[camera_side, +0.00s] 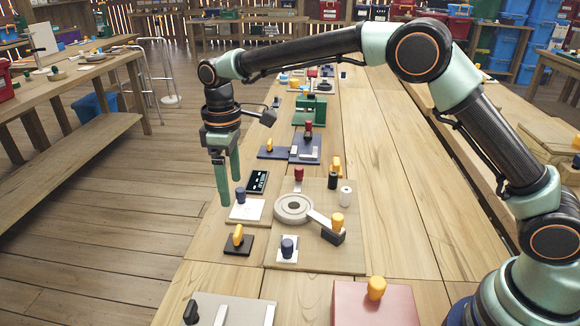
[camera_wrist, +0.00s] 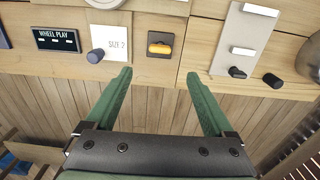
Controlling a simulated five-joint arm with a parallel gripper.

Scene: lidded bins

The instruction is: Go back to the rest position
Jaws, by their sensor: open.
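My gripper (camera_side: 230,192) hangs fingers-down from my raised arm, at the left edge of the long wooden bench (camera_side: 400,200) in the side view. Its two green fingers are apart, with nothing between them. In the wrist view my gripper (camera_wrist: 158,76) also shows open and empty, its fingertips near the bench edge and the floor planks visible between the fingers. A black plate with an orange knob (camera_wrist: 160,46) lies beyond the fingertips; this orange knob also shows in the side view (camera_side: 238,235). I cannot tell the exact height of the fingertips above the bench.
A white card with a blue knob (camera_side: 246,210) and a dark display (camera_side: 258,181) lie close to the fingers. A grey round wheel (camera_side: 280,212) sits on a board to the right. A reddish box (camera_side: 350,308) stands in front. The aisle floor (camera_side: 120,220) is clear.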

